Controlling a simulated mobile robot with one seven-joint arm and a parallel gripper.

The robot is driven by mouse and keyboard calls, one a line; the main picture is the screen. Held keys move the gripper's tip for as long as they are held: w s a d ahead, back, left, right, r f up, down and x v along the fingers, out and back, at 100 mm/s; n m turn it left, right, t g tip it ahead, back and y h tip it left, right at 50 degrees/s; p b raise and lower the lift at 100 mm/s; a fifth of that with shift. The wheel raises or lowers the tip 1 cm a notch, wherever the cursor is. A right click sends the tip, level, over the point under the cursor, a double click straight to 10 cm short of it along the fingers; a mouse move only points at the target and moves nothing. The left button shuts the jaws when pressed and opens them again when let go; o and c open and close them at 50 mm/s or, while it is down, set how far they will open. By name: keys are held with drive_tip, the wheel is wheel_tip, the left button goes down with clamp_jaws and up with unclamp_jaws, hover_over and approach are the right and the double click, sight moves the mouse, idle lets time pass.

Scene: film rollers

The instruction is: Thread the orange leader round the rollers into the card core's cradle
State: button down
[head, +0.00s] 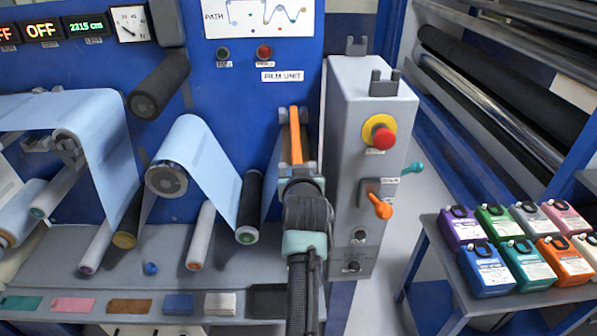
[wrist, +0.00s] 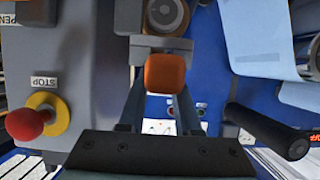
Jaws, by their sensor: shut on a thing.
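The orange leader (head: 296,135) shows in the head view as a narrow upright strip at the right end of the film path. My gripper (head: 303,185) is just below it, in front of the machine. In the wrist view an orange block (wrist: 165,73), part of the leader, sits between the fingertips of my gripper (wrist: 163,98), which is shut on it. A brown roll end (wrist: 181,12), apparently the card core, is just beyond it, beside a grey bracket (wrist: 160,43) that looks like its cradle. My gripper hides the lower part of this spot in the head view.
Light blue film (head: 205,160) runs over several rollers to the left, past a black roller (head: 250,200). A grey control box (head: 350,130) with a red stop button (head: 383,138) and orange lever (head: 378,205) stands close on the right. Coloured bottles fill a side table (head: 430,225).

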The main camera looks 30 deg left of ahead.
drive_tip(key=shift+f+b, duration=0.55)
drive_tip(key=shift+f, duration=0.05)
idle(0.3)
drive_tip(key=c, duration=0.5)
unclamp_jaws()
drive_tip(key=shift+o, duration=0.2)
drive_tip(key=o, duration=0.5)
drive_tip(key=shift+c, duration=0.2)
